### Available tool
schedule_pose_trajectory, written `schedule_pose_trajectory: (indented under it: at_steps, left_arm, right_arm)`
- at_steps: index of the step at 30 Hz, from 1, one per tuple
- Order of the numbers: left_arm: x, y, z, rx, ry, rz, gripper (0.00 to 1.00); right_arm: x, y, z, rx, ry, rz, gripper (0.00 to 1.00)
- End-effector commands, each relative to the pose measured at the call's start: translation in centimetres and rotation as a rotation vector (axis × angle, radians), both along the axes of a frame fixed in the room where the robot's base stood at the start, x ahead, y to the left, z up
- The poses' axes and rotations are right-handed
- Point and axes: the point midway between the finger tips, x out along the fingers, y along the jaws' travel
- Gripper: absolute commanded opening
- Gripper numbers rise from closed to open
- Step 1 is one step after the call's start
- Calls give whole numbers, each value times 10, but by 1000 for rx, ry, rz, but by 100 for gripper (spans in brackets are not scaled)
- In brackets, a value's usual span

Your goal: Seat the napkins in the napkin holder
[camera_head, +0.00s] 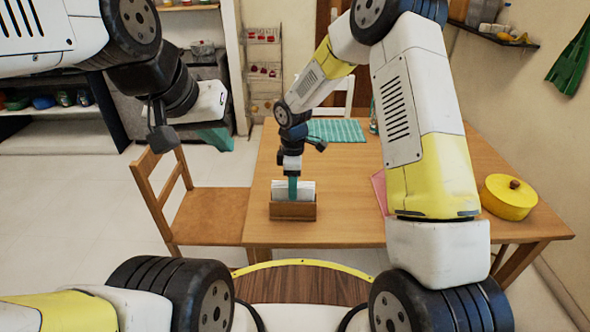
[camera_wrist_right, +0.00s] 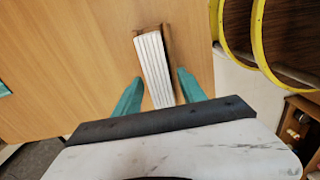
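A stack of white napkins (camera_head: 306,188) stands upright at a small wooden napkin holder (camera_head: 293,211) near the table's front left. The napkins rise above the holder's front wall, which hides their lower edges. In the right wrist view the napkins (camera_wrist_right: 154,67) show edge-on, with the holder's wood (camera_wrist_right: 167,44) along one side and at the far end. My right gripper (camera_wrist_right: 160,90) is open, its teal fingers on either side of the stack with gaps visible. In the head view my right gripper (camera_head: 292,188) is over the napkins. My left gripper (camera_head: 216,137) is away from the table; its finger opening is unclear.
A yellow lidded pot (camera_head: 509,197) stands at the table's right. A teal striped mat (camera_head: 336,131) lies at the back, and a pink item (camera_head: 380,190) is partly hidden by my right arm. A wooden chair (camera_head: 208,213) stands against the table's left side. The table around the holder is clear.

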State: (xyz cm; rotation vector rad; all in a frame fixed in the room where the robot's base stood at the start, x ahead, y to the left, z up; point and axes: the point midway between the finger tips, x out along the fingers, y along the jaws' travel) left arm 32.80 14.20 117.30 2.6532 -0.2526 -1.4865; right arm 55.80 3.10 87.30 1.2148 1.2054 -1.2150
Motion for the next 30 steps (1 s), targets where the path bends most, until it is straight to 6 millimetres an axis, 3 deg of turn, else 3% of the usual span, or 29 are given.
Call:
schedule_pose_trajectory:
  at_steps: [8, 21, 30]
  left_arm:
    - [0, 0, 0, 0, 0, 0, 0]
    - [0, 0, 0, 0, 0, 0, 0]
    - [0, 0, 0, 0, 0, 0, 0]
  right_arm:
    - [1, 0, 11, 0, -3, 0, 49]
    - [1, 0, 99, 1, -3, -1, 49]
    - [-2, -6, 133, 3, -14, -32, 49]
